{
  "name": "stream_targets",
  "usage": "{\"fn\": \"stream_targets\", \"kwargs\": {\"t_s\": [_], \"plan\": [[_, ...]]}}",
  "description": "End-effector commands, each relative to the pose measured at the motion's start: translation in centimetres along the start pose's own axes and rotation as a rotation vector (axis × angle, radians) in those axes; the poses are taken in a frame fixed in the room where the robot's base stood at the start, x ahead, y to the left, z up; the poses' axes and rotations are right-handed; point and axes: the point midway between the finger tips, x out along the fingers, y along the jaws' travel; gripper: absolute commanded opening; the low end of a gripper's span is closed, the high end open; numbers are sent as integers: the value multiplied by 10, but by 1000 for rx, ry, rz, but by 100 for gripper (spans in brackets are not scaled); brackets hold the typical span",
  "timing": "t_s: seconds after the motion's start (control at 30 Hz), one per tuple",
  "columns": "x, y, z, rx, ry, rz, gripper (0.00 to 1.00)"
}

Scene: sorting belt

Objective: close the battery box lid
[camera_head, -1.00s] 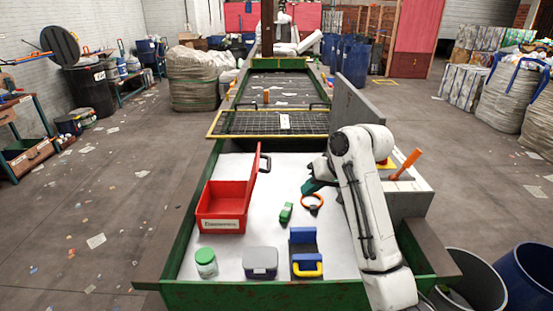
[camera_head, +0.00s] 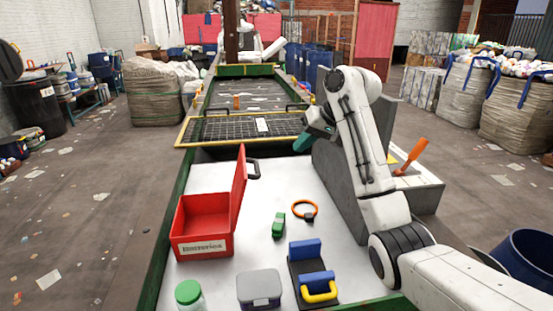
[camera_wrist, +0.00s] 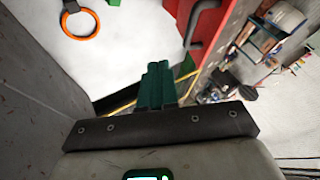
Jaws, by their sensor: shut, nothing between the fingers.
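The red battery box (camera_head: 203,248), labelled "Batteries", stands at the left of the white work surface. Its red lid (camera_head: 239,190) stands up, open, along the box's right side, with a dark handle (camera_head: 253,168) at its far end. The lid (camera_wrist: 217,30) also shows at the top of the wrist view, with the handle (camera_wrist: 196,22) beside it. My gripper (camera_head: 308,146) is shut and empty, to the right of the lid and apart from it, above the far part of the surface. Its green fingers (camera_wrist: 158,82) are together in the wrist view.
A grey upright panel (camera_head: 338,185) stands right of the surface, close to my arm. An orange ring (camera_head: 305,218), a green block (camera_head: 278,225), a blue-and-yellow item (camera_head: 312,274), a grey container (camera_head: 259,288) and a green-lidded jar (camera_head: 188,292) lie nearer. Mesh (camera_head: 240,129) lies beyond.

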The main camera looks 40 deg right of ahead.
Motion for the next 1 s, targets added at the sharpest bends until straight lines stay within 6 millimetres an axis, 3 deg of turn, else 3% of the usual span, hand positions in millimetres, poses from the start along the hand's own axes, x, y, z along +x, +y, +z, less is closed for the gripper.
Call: {"fn": "stream_targets", "kwargs": {"t_s": [0.53, 0.7, 1.0], "plan": [[96, -1, 0, 0, -4, 1, 0], [104, -25, -1, -3, -1, 0, 0], [112, -37, -1, -1, 0, 0, 0]]}}
